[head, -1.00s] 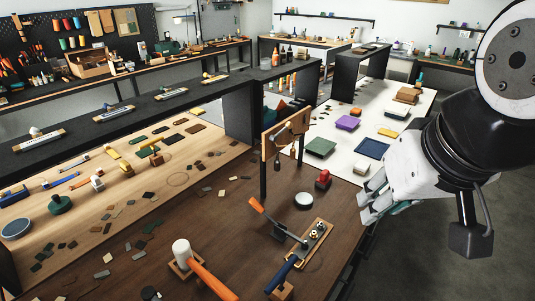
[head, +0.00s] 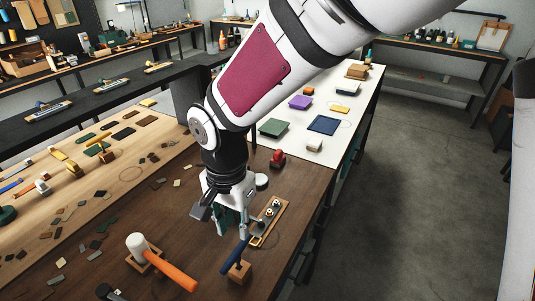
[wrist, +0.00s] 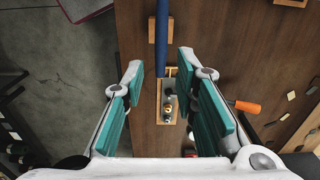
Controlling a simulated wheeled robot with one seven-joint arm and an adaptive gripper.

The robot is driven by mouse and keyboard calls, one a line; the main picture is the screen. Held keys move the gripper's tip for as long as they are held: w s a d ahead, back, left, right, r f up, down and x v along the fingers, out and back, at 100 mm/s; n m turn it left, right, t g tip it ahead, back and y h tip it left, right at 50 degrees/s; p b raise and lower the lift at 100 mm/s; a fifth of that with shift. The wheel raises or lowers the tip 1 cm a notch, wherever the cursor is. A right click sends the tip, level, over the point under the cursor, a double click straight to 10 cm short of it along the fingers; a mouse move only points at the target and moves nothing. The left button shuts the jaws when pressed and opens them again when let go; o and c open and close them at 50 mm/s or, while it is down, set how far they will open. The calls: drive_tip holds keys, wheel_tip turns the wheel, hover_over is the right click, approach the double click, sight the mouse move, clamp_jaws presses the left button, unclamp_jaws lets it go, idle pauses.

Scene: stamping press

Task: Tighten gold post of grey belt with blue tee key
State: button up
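The blue tee key (head: 235,252) stands with its handle tilted up from a small wooden block (head: 239,271) at the front of the dark table. In the wrist view its blue handle (wrist: 162,35) runs down from the top, between and beyond my fingertips. A wooden board (head: 259,239) with small metal posts lies just right of my gripper (head: 231,222). The wrist view shows a gold-coloured post (wrist: 168,108) on it; the grey belt is too small to tell. My gripper (wrist: 158,72) points down above the table, open and empty, its teal pads wide apart.
A white mallet with an orange handle (head: 172,269) lies left of the key. An orange handle (wrist: 245,106) shows right of my fingers in the wrist view.

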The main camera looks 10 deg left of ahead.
sight(236, 251)
drive_tip(key=shift+s+a+f, duration=0.15)
drive_tip(key=shift+a+f, duration=0.05)
drive_tip(key=shift+f, duration=0.4)
wheel_tip(236, 251, down, 6)
drive_tip(key=b, duration=0.4)
drive_tip(key=shift+r, duration=0.1)
drive_tip(key=shift+f+b, duration=0.5)
drive_tip(key=shift+f, duration=0.4)
drive_tip(key=shift+r, duration=0.1)
clamp_jaws()
drive_tip(key=shift+r+p, duration=1.55)
drive_tip(key=shift+r, duration=0.5)
drive_tip(key=shift+d, duration=0.1)
